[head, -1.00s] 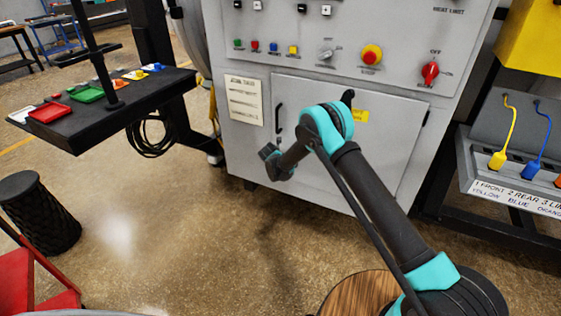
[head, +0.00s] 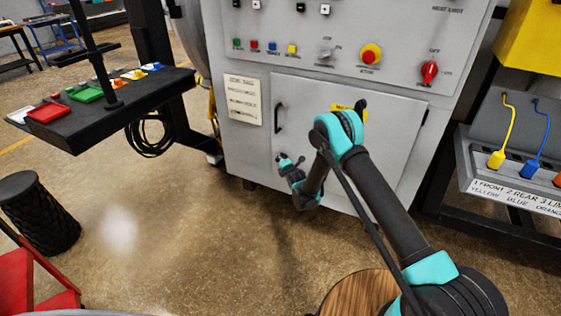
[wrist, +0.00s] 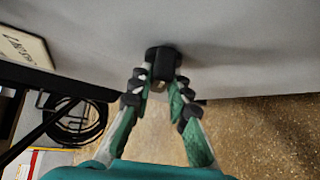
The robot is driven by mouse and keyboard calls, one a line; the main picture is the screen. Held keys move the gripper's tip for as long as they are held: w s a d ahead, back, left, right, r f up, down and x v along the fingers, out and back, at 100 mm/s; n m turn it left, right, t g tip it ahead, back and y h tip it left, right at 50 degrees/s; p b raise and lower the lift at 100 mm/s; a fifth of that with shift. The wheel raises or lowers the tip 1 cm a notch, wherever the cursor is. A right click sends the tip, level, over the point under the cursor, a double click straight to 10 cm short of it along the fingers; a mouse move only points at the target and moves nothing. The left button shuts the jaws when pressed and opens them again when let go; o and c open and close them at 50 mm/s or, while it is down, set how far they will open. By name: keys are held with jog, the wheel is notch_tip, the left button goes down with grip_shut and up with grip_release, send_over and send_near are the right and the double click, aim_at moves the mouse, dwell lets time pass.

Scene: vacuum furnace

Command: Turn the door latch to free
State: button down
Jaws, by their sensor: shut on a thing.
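The furnace cabinet door (head: 385,125) is a pale grey panel, and it looks shut. A black vertical handle (head: 279,118) is at its left side. My gripper (head: 284,159) is below that handle, by the door's left edge. In the wrist view, my gripper (wrist: 160,84) is shut on a dark block-like knob, the door latch (wrist: 163,58), which stands out from the grey face. The fingertips are on both sides of it. The latch is too small and covered in the head view for its turn angle to be told.
A control panel with a red knob (head: 430,70) and a red stop button (head: 371,53) is above the door. A notice plate (head: 243,100) is left of the door. A black shelf with trays (head: 88,93) stands left, a cable box right. The floor in front is open.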

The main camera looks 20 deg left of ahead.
jog(key=shift+f+m+t+y, duration=0.1)
jog(key=shift+m+t+y, duration=0.4)
jog(key=shift+m+y, duration=0.4)
jog(key=c, duration=1.4)
grip_release()
jog(key=shift+c, duration=0.2)
jog(key=o, duration=0.9)
jog(key=r, duration=0.9)
jog(key=shift+w+d+r, duration=0.2)
jog(key=shift+d+r, duration=0.05)
jog(key=shift+r, duration=0.05)
jog(key=shift+s+a+r, duration=0.15)
jog(key=shift+a+r, duration=0.05)
jog(key=shift+r, duration=0.05)
jog(key=c, duration=0.9)
